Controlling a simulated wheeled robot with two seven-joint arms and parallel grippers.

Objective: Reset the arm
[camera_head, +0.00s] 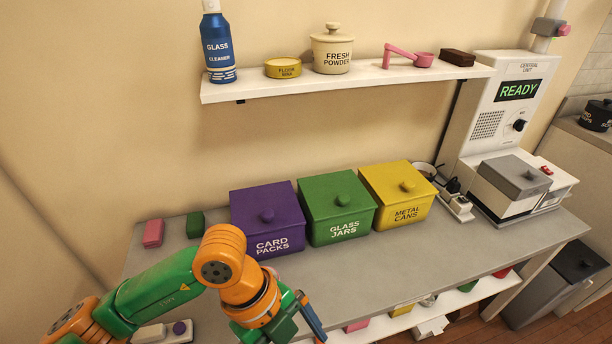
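My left arm, orange and green, comes in from the lower left and bends over the front of the grey worktop (408,257). My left gripper (307,314) points down near the bottom of the view, in front of the purple box. Its blue finger part shows edge-on, so I cannot tell whether it is open or shut. I see nothing held in it. My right arm and gripper are not in view.
Lidded boxes in purple (268,222), green (336,210) and yellow (399,196) stand along the wall. A white machine reading READY (510,95) stands right. A wall shelf (350,82) holds a blue bottle (217,45) and a cream pot (332,50). The worktop's right front is clear.

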